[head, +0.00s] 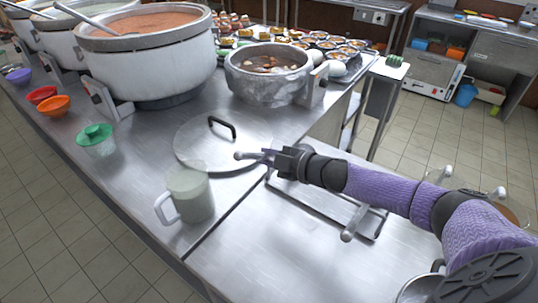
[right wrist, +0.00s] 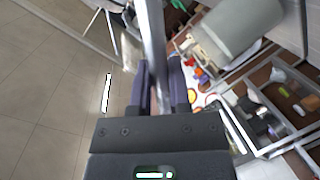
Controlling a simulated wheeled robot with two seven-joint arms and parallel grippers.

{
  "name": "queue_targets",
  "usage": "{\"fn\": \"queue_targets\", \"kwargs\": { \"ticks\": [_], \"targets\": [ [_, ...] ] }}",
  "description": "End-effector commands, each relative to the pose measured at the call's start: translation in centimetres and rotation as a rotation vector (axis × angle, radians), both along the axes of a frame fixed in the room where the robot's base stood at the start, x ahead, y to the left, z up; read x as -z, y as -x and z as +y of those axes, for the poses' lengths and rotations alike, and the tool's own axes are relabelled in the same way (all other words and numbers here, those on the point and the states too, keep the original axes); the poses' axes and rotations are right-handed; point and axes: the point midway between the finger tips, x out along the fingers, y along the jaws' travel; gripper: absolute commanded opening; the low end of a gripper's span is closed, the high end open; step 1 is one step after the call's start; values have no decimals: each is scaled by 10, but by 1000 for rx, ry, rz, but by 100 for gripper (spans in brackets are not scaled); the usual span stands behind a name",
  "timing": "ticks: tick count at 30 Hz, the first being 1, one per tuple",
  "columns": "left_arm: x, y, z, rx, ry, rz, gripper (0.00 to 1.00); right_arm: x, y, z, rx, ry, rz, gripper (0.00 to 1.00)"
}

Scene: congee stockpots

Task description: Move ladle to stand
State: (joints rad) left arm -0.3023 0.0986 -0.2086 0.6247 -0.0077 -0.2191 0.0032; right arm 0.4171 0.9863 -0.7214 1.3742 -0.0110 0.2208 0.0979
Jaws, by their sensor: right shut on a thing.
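My right gripper (head: 262,156) reaches in from the right and is above the counter, near the edge of the round metal lid. Its purple fingers are shut on the ladle's metal handle (right wrist: 153,45), seen between them in the right wrist view. In the head view, a pale rounded tip (head: 239,156) projects left past the fingers. The bowl of this ladle cannot be made out. A shallow metal tray-like stand (head: 325,211) lies below my right forearm, with another pale-tipped handle (head: 349,235) across it; I cannot tell surely that this is the ladle stand. My left gripper is not in view.
A round lid (head: 194,145) with a black handle lies on the counter, a pale mug (head: 191,196) in front of it. A stone-like pot (head: 268,86) and large stockpots (head: 147,60) stand behind. A green-lidded cup (head: 98,143) and bowls line the left edge.

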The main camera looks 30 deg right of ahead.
Motion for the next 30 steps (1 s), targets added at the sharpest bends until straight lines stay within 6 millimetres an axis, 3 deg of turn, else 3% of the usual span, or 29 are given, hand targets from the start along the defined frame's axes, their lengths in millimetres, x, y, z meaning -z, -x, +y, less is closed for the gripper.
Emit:
{"fn": "queue_targets", "kwargs": {
  "ticks": [30],
  "targets": [
    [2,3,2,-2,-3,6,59,7,-1,1,0,1,0,0]
  ]
}}
